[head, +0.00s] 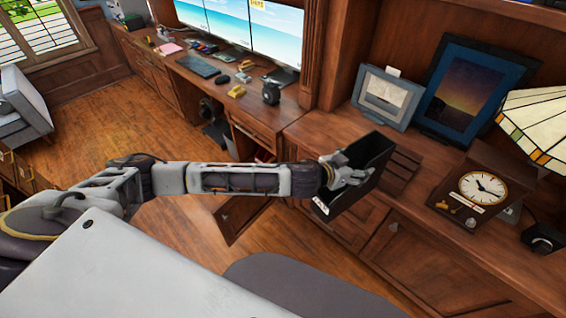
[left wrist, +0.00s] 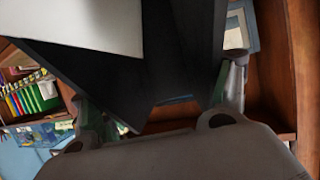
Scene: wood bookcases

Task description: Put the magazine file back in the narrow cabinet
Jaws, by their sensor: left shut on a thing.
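My left gripper (head: 345,174) is shut on the black magazine file (head: 372,152), holding it tilted in front of the wooden counter. The file has a white label low on its near side. In the left wrist view the dark file (left wrist: 185,50) fills the upper middle, between the two fingers of the gripper (left wrist: 165,100). A wooden cabinet door (head: 240,217) stands open below the desk, left of the file. The cabinet's opening is mostly hidden behind my left arm; a little of its inside shows above the arm. My right gripper is not in view.
A clock (head: 478,190), a lamp (head: 540,118) and picture frames (head: 386,97) stand on the counter (head: 310,128). The desk holds monitors (head: 270,36), a keyboard (head: 198,66) and small items. The wooden floor (head: 120,137) is clear on the left.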

